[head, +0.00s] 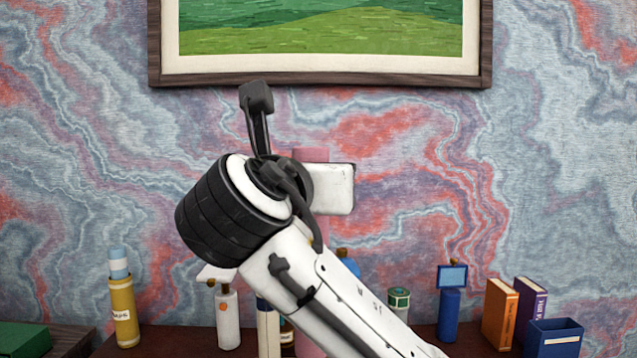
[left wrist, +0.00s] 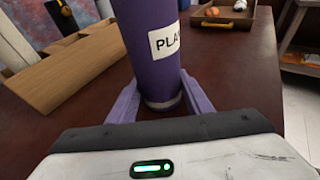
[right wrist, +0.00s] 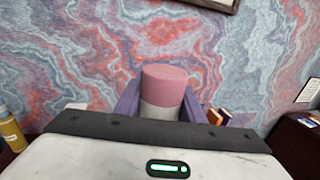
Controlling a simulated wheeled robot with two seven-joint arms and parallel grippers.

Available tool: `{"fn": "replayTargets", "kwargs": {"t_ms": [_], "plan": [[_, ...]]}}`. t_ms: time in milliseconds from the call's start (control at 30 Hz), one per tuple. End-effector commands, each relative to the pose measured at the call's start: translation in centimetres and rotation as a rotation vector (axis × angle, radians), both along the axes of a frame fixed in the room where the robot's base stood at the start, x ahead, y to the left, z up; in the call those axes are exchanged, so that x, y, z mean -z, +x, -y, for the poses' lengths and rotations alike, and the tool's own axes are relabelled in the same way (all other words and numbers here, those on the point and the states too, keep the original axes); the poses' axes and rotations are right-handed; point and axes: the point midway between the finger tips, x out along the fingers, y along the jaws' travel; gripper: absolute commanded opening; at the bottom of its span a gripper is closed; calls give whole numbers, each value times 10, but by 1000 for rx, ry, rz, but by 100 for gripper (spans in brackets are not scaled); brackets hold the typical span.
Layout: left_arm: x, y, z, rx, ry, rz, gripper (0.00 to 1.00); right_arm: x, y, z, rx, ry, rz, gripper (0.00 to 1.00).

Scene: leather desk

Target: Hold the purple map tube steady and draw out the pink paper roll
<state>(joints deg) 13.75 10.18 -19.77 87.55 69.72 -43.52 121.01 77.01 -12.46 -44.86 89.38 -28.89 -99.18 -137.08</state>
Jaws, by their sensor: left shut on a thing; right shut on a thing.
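The purple map tube (left wrist: 152,45) stands upright on the desk in the left wrist view, with a white label and a pale metal band at its foot. My left gripper (left wrist: 160,82) is shut on it low down. The tube and left gripper are hidden behind my right arm in the head view. The pink paper roll (right wrist: 164,85) is upright in the right wrist view, with a pale band below its pink end. My right gripper (right wrist: 162,95) is shut on it. The roll's top (head: 312,155) shows behind my right wrist in the head view; its lower end cannot be made out.
A yellow tube with a blue roll (head: 123,310) stands at the left. A white bottle (head: 228,318), a blue bottle (head: 449,315), upright books (head: 500,312) and a blue box (head: 555,340) line the back. A wooden tray (left wrist: 75,70) lies beside the purple tube.

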Motion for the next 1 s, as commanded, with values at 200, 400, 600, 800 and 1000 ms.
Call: {"fn": "replayTargets", "kwargs": {"t_ms": [200,400,600,800,1000], "plan": [[0,0,0,0,0,0,68,0,0,0,-1,1,1,0],[0,0,0,0,0,0,68,0,0,0,-1,0,2,0],[-2,-4,-7,-2,1,0,68,0,0,0,-1,0,2,0],[-12,-24,-36,-2,3,0,68,0,0,0,-1,0,2,0],[-24,-47,-69,-1,4,-1,68,0,0,0,0,0,2,0]]}}
